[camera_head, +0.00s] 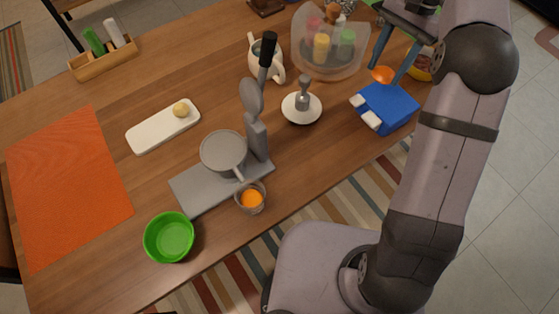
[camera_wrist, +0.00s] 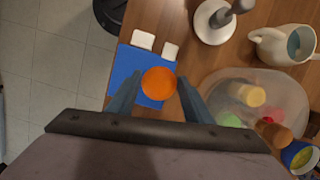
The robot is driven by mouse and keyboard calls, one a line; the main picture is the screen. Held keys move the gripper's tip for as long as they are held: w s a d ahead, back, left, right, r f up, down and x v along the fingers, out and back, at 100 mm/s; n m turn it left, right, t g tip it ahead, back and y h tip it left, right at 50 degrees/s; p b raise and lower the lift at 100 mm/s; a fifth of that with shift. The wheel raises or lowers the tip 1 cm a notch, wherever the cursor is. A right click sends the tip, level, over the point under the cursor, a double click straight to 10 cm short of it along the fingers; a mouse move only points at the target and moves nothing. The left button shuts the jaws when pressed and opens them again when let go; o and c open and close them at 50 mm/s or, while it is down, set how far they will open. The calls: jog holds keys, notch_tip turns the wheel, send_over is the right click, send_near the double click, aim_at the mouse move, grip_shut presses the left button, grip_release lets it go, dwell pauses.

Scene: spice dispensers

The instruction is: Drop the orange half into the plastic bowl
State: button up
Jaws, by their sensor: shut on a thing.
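The orange half (camera_head: 382,75) is between the fingertips of my gripper (camera_head: 388,74), at the back right of the table. In the wrist view, the orange half (camera_wrist: 158,83) shows its round face between the two fingers of my gripper (camera_wrist: 158,88). My gripper is shut on it and holds it over or just behind the blue box; the exact height is hard to tell. A green bowl (camera_head: 168,238), which looks like plastic, stands empty at the front left table edge, far from my gripper.
A blue box (camera_head: 388,108) with white parts is below my gripper. A clear bowl (camera_head: 333,65) with several spice dispensers stands to its left. Between there and the green bowl are a white juicer (camera_head: 302,107), a grey scale-like stand (camera_head: 222,184) and a glass (camera_head: 250,198) with orange contents.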

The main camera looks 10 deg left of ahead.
jog(key=a+r+n+p, duration=0.25)
jog(key=a+p, duration=0.35)
jog(key=a, duration=1.6)
jog(key=s+a+n+h+p, duration=0.1)
jog(key=s+a+n+p, duration=0.2)
jog(key=s+a+p, duration=1)
jog(key=s+a+n+p, duration=0.1)
jog(key=s+a+p, duration=0.1)
jog(key=s, duration=1.4)
jog(key=s+a+p, duration=0.1)
jog(key=s+p, duration=0.2)
jog(key=s, duration=1.3)
jog(key=shift+s+a+r+n+g+h, duration=0.3)
jog(key=shift+a+r+n, duration=0.05)
jog(key=shift+f, duration=0.1)
